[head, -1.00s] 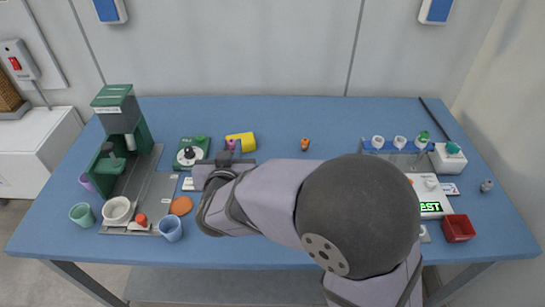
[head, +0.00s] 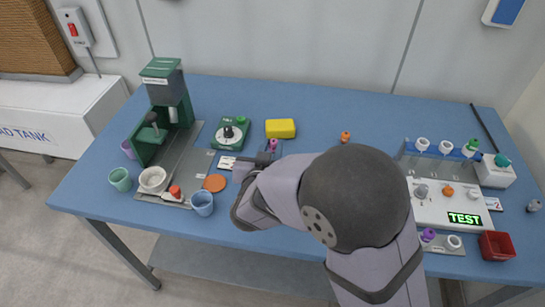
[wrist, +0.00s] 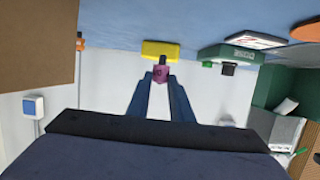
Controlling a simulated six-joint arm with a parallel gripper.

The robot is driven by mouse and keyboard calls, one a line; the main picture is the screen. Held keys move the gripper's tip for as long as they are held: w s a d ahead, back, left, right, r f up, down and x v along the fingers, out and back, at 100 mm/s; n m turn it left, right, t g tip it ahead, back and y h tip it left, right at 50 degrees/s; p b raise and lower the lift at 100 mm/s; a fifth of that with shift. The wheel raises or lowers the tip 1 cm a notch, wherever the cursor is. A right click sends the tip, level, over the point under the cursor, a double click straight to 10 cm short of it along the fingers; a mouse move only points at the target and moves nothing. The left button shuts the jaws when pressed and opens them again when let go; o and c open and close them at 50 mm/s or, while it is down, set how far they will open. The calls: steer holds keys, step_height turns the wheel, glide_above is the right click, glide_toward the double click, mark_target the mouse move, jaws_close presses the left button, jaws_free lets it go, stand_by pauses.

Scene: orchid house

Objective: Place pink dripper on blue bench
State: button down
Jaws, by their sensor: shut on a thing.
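The pink dripper (head: 273,145) is held upright or nearly so between the fingertips of my gripper (head: 268,156), just in front of the yellow block. In the wrist view the pink dripper (wrist: 160,72) sits between the two dark fingers (wrist: 160,88), which are closed on it. The blue bench (head: 325,105) lies beneath and around it. The bench (wrist: 150,18) fills the top of the wrist view. I cannot tell whether the dripper touches the bench. My arm hides part of the bench's front middle.
The yellow block (head: 281,128) and a green dial device (head: 230,136) stand close by. A green machine (head: 168,110) with cups is at left. An orange piece (head: 346,137), a panel with a lit display (head: 465,219) and a red tray (head: 496,246) are rightward. The back middle is clear.

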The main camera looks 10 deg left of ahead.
steer(key=shift+f, duration=1.85)
steer(key=shift+f+b, duration=0.1)
steer(key=shift+b, duration=0.2)
steer(key=shift+f, duration=0.1)
steer(key=c, duration=1.6)
jaws_free()
steer(key=shift+r, duration=0.3)
steer(key=v, duration=1.2)
steer(key=shift+f, duration=0.1)
